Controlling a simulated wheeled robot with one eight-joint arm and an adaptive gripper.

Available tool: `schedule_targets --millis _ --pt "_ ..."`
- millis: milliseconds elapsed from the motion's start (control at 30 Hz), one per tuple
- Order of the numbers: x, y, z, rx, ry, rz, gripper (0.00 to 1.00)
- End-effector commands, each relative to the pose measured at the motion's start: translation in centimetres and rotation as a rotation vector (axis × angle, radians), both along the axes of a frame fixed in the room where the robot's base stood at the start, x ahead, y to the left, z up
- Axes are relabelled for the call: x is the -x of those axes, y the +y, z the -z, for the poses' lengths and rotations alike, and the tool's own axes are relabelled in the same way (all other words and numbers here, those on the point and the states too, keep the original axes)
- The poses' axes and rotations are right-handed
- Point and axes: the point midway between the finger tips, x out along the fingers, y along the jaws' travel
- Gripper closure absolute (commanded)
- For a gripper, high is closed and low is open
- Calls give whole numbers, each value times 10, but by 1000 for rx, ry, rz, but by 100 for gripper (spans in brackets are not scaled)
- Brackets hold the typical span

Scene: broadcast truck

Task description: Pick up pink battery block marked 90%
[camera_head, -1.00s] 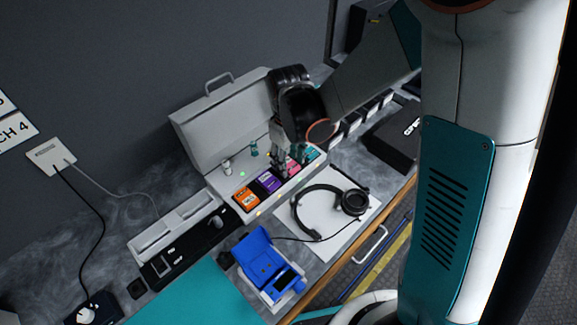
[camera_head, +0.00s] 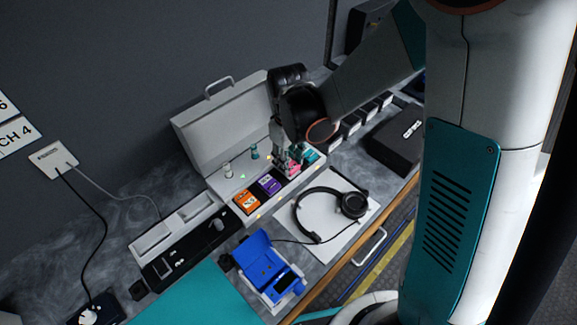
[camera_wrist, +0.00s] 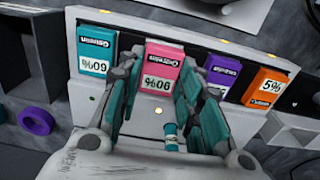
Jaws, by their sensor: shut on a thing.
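The pink battery block marked 90% (camera_wrist: 162,72) sits between my gripper's fingertips in the wrist view, its printed label upside down there. In the head view the pink block (camera_head: 293,169) shows at the front of the open white case, partly covered by my fingers. My gripper (camera_wrist: 161,66) is shut on the pink block, with one teal-padded finger on each side. It points down over the case in the head view. I cannot tell whether the block is clear of its slot.
A teal 60% block (camera_wrist: 97,50) and a purple block (camera_wrist: 223,77) flank the pink one, close to my fingers. An orange 5% block (camera_wrist: 265,88) is beyond the purple. The case's upright lid (camera_head: 225,120) stands behind. Headphones (camera_head: 310,235) lie in front.

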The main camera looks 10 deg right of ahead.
Motion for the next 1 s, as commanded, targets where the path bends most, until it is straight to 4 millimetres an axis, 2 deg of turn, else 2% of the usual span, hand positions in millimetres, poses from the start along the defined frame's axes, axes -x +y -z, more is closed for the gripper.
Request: schedule_targets --millis 1000 --pt "0 0 -56 0 0 0 84"
